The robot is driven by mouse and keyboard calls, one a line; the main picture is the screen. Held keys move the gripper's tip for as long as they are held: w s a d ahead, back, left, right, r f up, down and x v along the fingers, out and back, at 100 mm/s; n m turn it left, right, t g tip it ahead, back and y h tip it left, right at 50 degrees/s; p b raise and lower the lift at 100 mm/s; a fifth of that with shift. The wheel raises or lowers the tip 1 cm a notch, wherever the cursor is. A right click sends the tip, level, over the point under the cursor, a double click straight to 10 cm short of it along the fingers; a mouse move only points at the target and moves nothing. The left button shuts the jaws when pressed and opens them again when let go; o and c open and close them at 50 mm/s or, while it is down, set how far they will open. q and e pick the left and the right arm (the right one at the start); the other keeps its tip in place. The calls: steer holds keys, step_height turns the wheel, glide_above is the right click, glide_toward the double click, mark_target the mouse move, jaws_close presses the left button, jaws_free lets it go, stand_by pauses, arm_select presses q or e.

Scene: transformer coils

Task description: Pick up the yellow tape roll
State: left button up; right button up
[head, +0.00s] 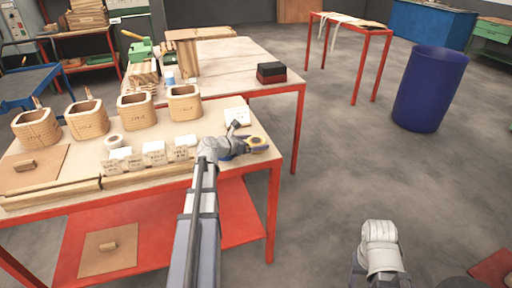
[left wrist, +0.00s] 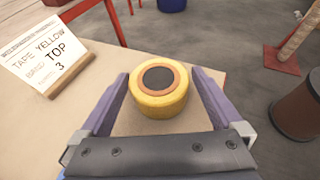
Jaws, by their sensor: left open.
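The yellow tape roll (left wrist: 158,101) lies flat on the table near its right front corner, with a dark core showing in its middle. It also shows small in the head view (head: 257,143). My left gripper (left wrist: 160,85) is open, with one purple finger on each side of the roll. I cannot tell whether the fingers touch it. In the head view my left gripper (head: 245,146) reaches in over the table from the front. Part of my right arm shows at the lower right of the head view, but its jaws are hidden.
A small sign (left wrist: 45,52) reading "TAPE YELLOW" stands left of the roll. Several wooden coils (head: 133,112), a white roll (head: 114,141) and label cards (head: 154,154) are on the red-framed table (head: 225,94). A black and red box (head: 271,73) sits farther back. A blue bin (head: 430,88) stands right.

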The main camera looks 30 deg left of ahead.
mark_target(260, 141)
arm_select(q)
steer(key=b+x, duration=0.1)
steer(key=x, duration=0.2)
steer(key=shift+a+f, duration=0.1)
steer(key=shift+f, duration=0.1)
steer(key=shift+w, duration=0.4)
steer(key=shift+s, duration=0.1)
steer(key=shift+c, duration=0.2)
steer(key=c, duration=1.1)
steer(key=shift+c, duration=0.2)
step_height(260, 141, up, 10)
steer(key=p, duration=1)
